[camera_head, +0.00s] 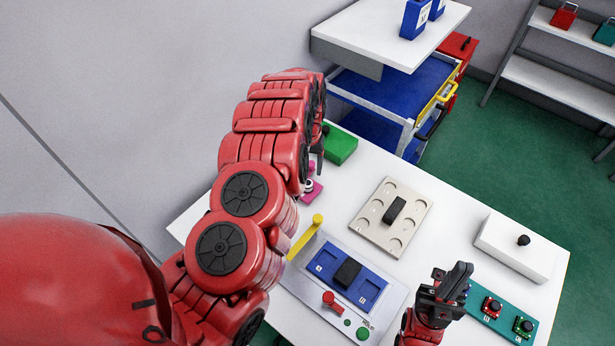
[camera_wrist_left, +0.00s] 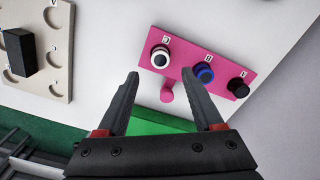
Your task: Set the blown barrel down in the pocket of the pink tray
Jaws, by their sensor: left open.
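The pink tray (camera_wrist_left: 190,50) lies in front of my left gripper in the left wrist view. It carries a white-and-black barrel (camera_wrist_left: 160,57), a blue barrel (camera_wrist_left: 204,73) and a black barrel (camera_wrist_left: 239,87) in a row, each beside a small label. A pink stub (camera_wrist_left: 167,93) sticks out at its near side. I cannot tell which barrel is blown. In the head view my left arm hides most of the pink tray (camera_head: 314,193). My right gripper (camera_head: 456,279) is over the table's front right; its jaws are unclear.
A green block (camera_head: 341,146) lies beyond the pink tray. A beige tray (camera_head: 413,197) with a black block and round recesses, a blue panel (camera_head: 370,291) with a yellow handle, a white box (camera_head: 510,250) and a teal board (camera_head: 474,304) occupy the white table.

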